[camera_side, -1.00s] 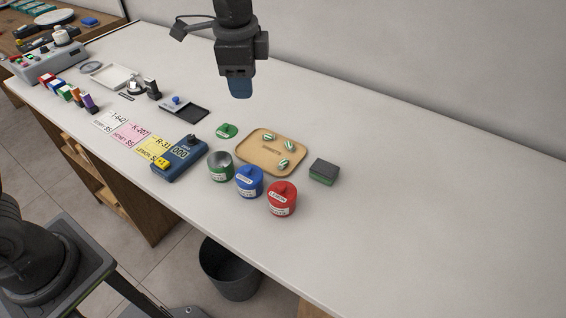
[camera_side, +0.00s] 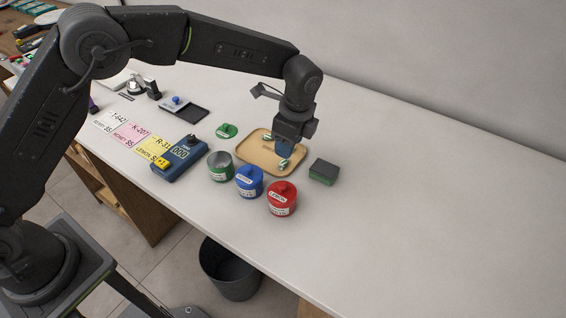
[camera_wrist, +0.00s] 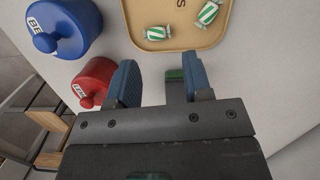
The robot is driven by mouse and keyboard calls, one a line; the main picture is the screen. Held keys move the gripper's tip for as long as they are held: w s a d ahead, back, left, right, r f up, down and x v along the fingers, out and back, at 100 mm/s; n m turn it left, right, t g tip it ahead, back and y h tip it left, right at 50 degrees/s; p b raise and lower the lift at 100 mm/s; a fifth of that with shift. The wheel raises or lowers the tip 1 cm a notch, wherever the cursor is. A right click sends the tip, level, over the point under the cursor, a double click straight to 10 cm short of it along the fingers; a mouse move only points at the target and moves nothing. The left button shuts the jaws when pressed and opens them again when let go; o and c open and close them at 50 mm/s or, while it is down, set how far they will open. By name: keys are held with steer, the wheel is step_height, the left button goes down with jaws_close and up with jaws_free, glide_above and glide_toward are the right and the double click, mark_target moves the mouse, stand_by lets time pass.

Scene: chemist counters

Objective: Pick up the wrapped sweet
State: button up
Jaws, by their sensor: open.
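Green-and-white wrapped sweets lie on a tan tray (camera_side: 256,167). In the side view one sweet (camera_side: 283,164) shows near the tray's front right, just below my gripper (camera_side: 285,148), and another (camera_side: 268,138) shows at the back. In the wrist view two sweets show, one at the tray's edge (camera_wrist: 157,33) and one further right (camera_wrist: 208,13). My gripper (camera_wrist: 157,82) is open, with two blue fingers apart and no sweet between them. It is over the right part of the tray and hides some of it.
A green open tin (camera_side: 220,168), a blue lidded tin (camera_side: 249,183) and a red lidded tin (camera_side: 282,200) stand in front of the tray. A green lid (camera_side: 227,131) lies left of it. A green-and-black block (camera_side: 324,172) sits right. The counter further right is clear.

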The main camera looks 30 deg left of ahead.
mark_target(283, 162)
steer(key=shift+s+a+f, duration=0.1)
steer(key=shift+a+f, duration=0.1)
steer(key=shift+f, duration=0.75)
steer(key=shift+s+a+f, duration=0.1)
steer(key=shift+a+f, duration=0.05)
steer(key=shift+f, duration=0.85)
steer(key=shift+s+a+f, duration=0.1)
steer(key=shift+a+f, duration=0.1)
steer(key=shift+f, duration=0.75)
steer(key=shift+c, duration=0.4)
steer(key=c, duration=0.6)
